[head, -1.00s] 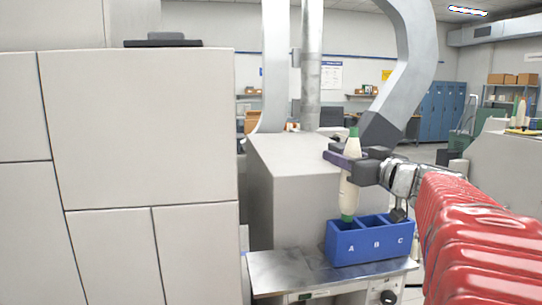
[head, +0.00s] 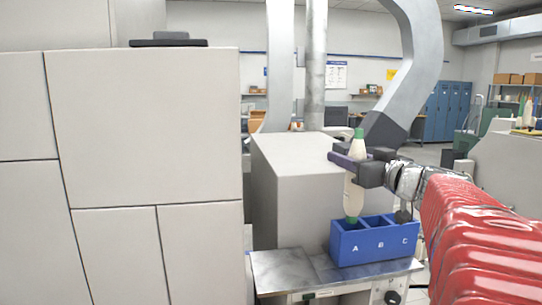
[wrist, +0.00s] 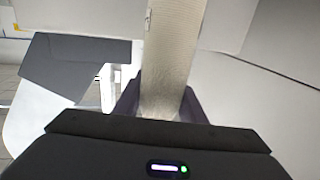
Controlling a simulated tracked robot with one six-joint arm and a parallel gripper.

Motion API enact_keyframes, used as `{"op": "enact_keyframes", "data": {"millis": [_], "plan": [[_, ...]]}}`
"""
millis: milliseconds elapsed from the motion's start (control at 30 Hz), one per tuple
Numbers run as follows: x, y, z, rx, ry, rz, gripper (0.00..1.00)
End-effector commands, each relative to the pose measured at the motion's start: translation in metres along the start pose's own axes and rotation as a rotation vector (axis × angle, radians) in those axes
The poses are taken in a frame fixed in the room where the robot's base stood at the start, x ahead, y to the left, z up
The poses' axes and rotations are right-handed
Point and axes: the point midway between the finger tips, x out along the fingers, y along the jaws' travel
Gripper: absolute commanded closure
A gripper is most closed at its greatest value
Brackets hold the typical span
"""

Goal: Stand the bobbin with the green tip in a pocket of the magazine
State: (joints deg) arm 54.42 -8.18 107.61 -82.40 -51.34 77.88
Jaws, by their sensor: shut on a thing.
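The bobbin (head: 353,192) is cream-coloured with a green tip at the top and a green lower end. It stands upright in my gripper (head: 350,161), which is shut on its upper part. The blue magazine (head: 375,248) has pockets marked A, B and C. The bobbin's lower end is at the opening of pocket A; I cannot tell how far inside it is. In the wrist view the bobbin (wrist: 172,50) rises between the dark fingers, and both its ends are out of clear sight.
The magazine stands on a metal bench (head: 285,270). A large grey box (head: 300,185) is behind it. A tall pale cabinet (head: 140,130) fills the left side. More bobbins (head: 525,110) stand far right on another surface.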

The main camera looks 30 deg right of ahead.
Motion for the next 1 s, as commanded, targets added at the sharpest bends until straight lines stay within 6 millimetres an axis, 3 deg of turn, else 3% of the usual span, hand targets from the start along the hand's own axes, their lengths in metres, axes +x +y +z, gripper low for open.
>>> {"op": "enact_keyframes", "data": {"millis": [1000], "plan": [[0.000,0.000,0.021,0.000,0.000,-0.001,0.92]]}}
